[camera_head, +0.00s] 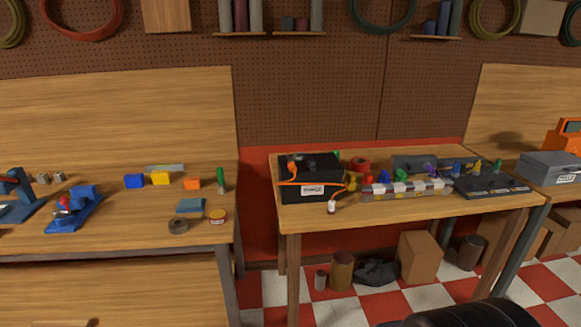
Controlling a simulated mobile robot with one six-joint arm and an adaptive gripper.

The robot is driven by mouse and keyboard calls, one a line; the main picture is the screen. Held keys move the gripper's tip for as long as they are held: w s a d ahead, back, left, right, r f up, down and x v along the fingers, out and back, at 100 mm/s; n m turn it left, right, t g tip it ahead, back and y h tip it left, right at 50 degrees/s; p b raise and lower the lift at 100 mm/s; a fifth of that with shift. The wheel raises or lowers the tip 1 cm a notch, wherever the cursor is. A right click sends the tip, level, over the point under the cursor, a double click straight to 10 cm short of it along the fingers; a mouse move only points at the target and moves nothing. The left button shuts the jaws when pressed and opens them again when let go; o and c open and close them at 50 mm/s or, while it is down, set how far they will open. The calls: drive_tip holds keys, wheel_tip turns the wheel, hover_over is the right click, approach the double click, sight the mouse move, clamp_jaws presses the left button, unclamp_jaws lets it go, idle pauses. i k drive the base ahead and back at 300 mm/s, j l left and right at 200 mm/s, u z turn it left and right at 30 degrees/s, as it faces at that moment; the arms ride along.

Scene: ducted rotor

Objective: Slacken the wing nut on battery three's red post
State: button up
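A black battery (316,166) stands at the left end of the right-hand workbench. An orange band or cable runs across its front above a white label, too small to read. A small orange-red part (292,167) sits on its top left and may be the red post with its nut; I cannot tell its shape. A green part (337,155) shows at its back right. No other battery is clearly recognisable. My gripper is not in view.
The right workbench (405,209) holds a small white-and-red bottle (331,207), a striped strip (408,188), a dark tray (492,186) and several coloured parts. The left workbench (110,226) holds blue tools and blocks. A gap separates the benches. Boxes stand underneath.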

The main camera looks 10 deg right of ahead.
sight(290, 158)
drive_tip(key=i+l, duration=0.2)
drive_tip(key=i, duration=0.4)
drive_tip(key=i+l, duration=0.15)
drive_tip(key=i, duration=0.45)
